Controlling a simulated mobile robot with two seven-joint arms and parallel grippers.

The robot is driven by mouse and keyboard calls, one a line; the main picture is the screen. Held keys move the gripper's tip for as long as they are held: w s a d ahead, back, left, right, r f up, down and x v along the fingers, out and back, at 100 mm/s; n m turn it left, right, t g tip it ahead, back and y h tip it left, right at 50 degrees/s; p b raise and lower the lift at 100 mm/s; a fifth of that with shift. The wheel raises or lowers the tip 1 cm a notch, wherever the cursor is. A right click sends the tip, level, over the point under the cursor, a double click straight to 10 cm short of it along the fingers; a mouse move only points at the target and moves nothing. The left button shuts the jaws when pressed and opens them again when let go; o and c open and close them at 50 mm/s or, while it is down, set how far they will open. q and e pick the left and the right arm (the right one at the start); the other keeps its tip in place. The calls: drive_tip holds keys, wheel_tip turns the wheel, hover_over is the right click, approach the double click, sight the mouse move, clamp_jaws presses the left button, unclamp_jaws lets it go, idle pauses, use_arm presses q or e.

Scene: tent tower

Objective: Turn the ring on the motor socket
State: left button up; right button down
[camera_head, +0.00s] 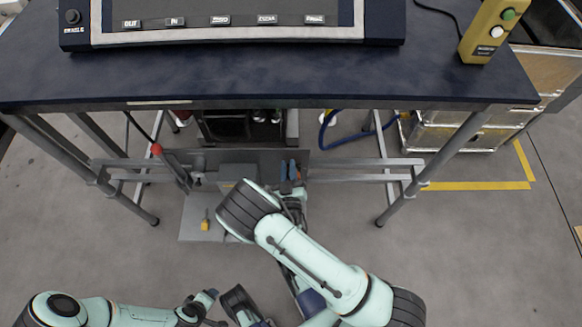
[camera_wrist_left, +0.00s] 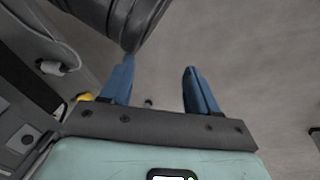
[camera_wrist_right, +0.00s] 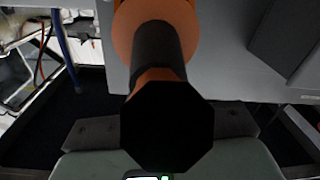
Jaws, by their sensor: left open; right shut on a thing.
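A grey motor box with an orange socket flange (camera_wrist_right: 152,22) fills the top of the right wrist view. A black cylinder sticks out of it, with an orange ring (camera_wrist_right: 160,75) and a black eight-sided end (camera_wrist_right: 166,127) nearest the camera. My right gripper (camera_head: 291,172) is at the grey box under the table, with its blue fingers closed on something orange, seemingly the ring. In the right wrist view its fingers are hidden behind the eight-sided end. My left gripper (camera_wrist_left: 158,78) is open and empty, low at the front; it also shows small in the head view (camera_head: 211,296).
The dark table (camera_head: 300,80) with a labelled panel overhangs the work. Table legs and grey rails stand on both sides. A red-knobbed lever (camera_head: 157,149) and a yellow padlock-like piece (camera_head: 206,224) are left of my right arm. Floor at front left is clear.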

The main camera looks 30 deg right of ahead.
sight(274, 168)
drive_tip(key=n, duration=0.2)
drive_tip(key=a, duration=0.1)
drive_tip(key=shift+w+f+n+p, duration=0.25)
drive_tip(key=shift+w+n+p, duration=0.05)
drive_tip(key=shift+n+p, duration=0.1)
drive_tip(key=n, duration=0.1)
drive_tip(key=a+f+n, duration=0.1)
drive_tip(key=n, duration=0.1)
drive_tip(key=shift+w+a+f+g, duration=0.1)
drive_tip(key=shift+w+a+g, duration=0.2)
drive_tip(key=shift+w, duration=0.1)
drive_tip(key=shift+w+a+f+n, duration=0.2)
drive_tip(key=shift+f+n, duration=0.15)
drive_tip(key=shift+n, duration=0.75)
drive_tip(key=n, duration=0.1)
drive_tip(key=f+n, duration=0.1)
drive_tip(key=shift+w+a+f+n, duration=0.15)
drive_tip(key=shift+w+a+n, duration=0.05)
drive_tip(key=shift+a+n, duration=0.15)
drive_tip(key=shift+w+a+f+n+b, duration=0.15)
drive_tip(key=shift+f+n+b, duration=0.4)
drive_tip(key=shift+n, duration=0.6)
use_arm(q)
drive_tip(key=shift+s+a+f+g+b, duration=0.1)
drive_tip(key=shift+s+f+g+b, duration=0.2)
drive_tip(key=shift+s+f, duration=0.4)
use_arm(e)
drive_tip(key=shift+f+n+h, duration=0.3)
drive_tip(key=shift+f+n, duration=0.5)
drive_tip(key=shift+n, duration=0.7)
